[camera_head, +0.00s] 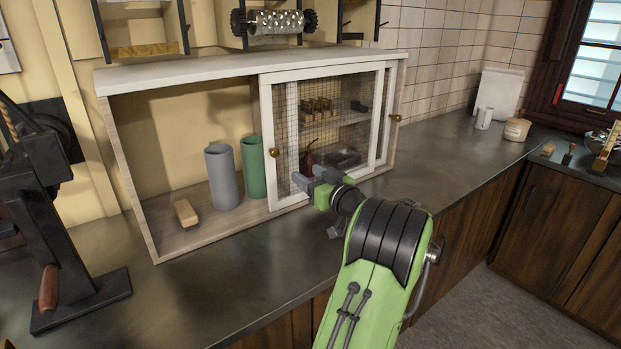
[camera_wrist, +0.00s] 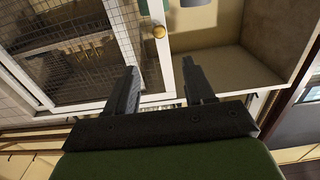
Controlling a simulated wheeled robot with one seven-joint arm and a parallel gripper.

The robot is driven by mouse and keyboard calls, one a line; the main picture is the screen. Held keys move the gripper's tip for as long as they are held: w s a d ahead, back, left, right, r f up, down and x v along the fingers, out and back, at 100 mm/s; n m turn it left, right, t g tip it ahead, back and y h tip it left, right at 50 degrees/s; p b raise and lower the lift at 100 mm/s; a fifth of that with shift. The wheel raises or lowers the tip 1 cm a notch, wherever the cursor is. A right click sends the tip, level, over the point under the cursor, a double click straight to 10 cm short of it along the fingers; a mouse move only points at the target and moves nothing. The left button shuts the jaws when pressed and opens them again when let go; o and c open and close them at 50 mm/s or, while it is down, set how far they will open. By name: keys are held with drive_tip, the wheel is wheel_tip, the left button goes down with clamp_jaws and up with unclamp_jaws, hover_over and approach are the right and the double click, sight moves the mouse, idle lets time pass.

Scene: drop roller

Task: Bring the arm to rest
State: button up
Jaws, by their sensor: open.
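My gripper (camera_head: 308,178) is at the end of my green arm, in front of the white-framed mesh door of a cabinet (camera_head: 140,185) on the counter. Its two dark fingers are apart with nothing between them; they also show in the wrist view (camera_wrist: 160,88). A brass knob (camera_head: 274,153) on the door's left frame is up and left of the fingers in the head view. In the wrist view the knob (camera_wrist: 159,32) is beyond the fingertips, apart from them. The cabinet's left part is open.
A grey cylinder (camera_head: 222,178), a green cylinder (camera_head: 253,168) and a wooden block (camera_head: 185,213) are in the cabinet's open part. A black tool (camera_head: 85,300) stands at the left. A spiked roller (camera_head: 276,22) is above.

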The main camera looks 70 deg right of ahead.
idle(0.5)
drive_tip(key=w+a+r+n+g+y+p, duration=0.1)
drive_tip(key=w+a+n+y+p, duration=0.15)
drive_tip(key=w+a, duration=0.5)
drive_tip(key=w+a+r+n+g+y+p, duration=0.1)
drive_tip(key=w+a+r+y, duration=0.2)
drive_tip(key=a, duration=0.8)
drive_tip(key=w+a+n+g+y+p, duration=0.1)
drive_tip(key=w+a+n+g+y, duration=0.15)
drive_tip(key=w+a, duration=0.5)
drive_tip(key=s+a+g+p, duration=0.1)
drive_tip(key=s+a, duration=0.3)
drive_tip(key=a, duration=0.3)
drive_tip(key=s+a+g+y+p, duration=0.1)
drive_tip(key=s+a, duration=0.2)
drive_tip(key=a, duration=0.4)
drive_tip(key=s+a+g+p, duration=0.1)
drive_tip(key=s+a+p, duration=0.1)
drive_tip(key=s+a, duration=0.3)
drive_tip(key=s+a+f+g+p, duration=0.1)
drive_tip(key=s+a, duration=0.3)
drive_tip(key=s, duration=0.5)
drive_tip(key=shift+s+a+f+g, duration=0.25)
drive_tip(key=shift+s+g, duration=0.1)
drive_tip(key=shift+g, duration=0.3)
